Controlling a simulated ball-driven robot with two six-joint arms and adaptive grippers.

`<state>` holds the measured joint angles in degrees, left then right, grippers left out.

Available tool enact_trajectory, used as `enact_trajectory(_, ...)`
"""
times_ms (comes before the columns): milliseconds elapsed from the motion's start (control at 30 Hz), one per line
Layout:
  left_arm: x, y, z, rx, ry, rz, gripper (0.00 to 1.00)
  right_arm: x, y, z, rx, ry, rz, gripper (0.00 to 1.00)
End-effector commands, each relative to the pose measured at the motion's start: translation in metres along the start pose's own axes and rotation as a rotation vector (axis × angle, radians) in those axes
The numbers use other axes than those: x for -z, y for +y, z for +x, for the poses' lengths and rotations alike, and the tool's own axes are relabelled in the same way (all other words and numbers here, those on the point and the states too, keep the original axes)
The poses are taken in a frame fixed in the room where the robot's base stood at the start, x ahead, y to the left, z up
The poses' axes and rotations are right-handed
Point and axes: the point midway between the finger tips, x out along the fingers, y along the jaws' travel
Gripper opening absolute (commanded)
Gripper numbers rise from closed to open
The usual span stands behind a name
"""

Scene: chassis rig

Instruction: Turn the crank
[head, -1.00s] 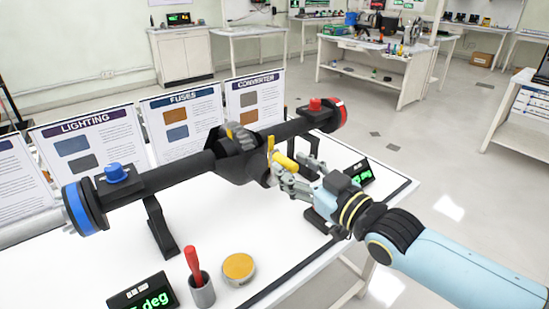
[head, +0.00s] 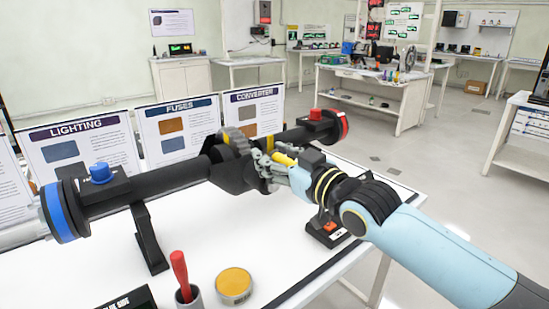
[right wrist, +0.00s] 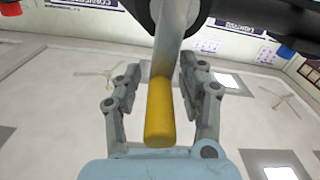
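The crank's yellow handle (head: 284,159) sticks out from the middle of a long black axle housing (head: 160,181) on the white table. In the right wrist view the yellow handle (right wrist: 160,112) points toward my palm, with a grey arm behind it. My right gripper (head: 268,168) is at the handle. In the right wrist view its two fingers (right wrist: 163,75) stand on either side of the handle, with visible gaps, so it looks open around it. The fingers hide part of the crank in the head view. My left gripper is not in view.
The axle carries a blue knob (head: 102,173) at left and a red knob (head: 315,114) at right. A red-handled tool stands in a grey cup (head: 188,299) beside a yellow-topped tin (head: 234,284). Information boards (head: 80,148) line the back. A small black box (head: 327,230) sits below my right wrist.

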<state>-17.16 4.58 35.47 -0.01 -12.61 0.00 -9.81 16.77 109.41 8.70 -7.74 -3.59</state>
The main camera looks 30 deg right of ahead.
Motion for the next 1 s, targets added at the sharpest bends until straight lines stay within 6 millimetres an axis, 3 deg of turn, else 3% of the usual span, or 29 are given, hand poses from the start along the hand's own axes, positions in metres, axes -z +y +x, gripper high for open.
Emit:
enact_trajectory(33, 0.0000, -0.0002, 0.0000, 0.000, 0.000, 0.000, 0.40, -0.0002, -0.0001, -0.0001, 0.000, 0.000, 0.000, 0.32)
enact_trajectory(300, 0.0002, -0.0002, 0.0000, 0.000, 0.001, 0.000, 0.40, -0.0005, 0.0000, -0.0002, 0.000, 0.000, 0.000, 0.00)
enact_trajectory(1000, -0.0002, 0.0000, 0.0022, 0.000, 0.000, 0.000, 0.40, -0.0001, -0.0001, 0.0000, 0.000, 0.002, -0.028, 0.00)
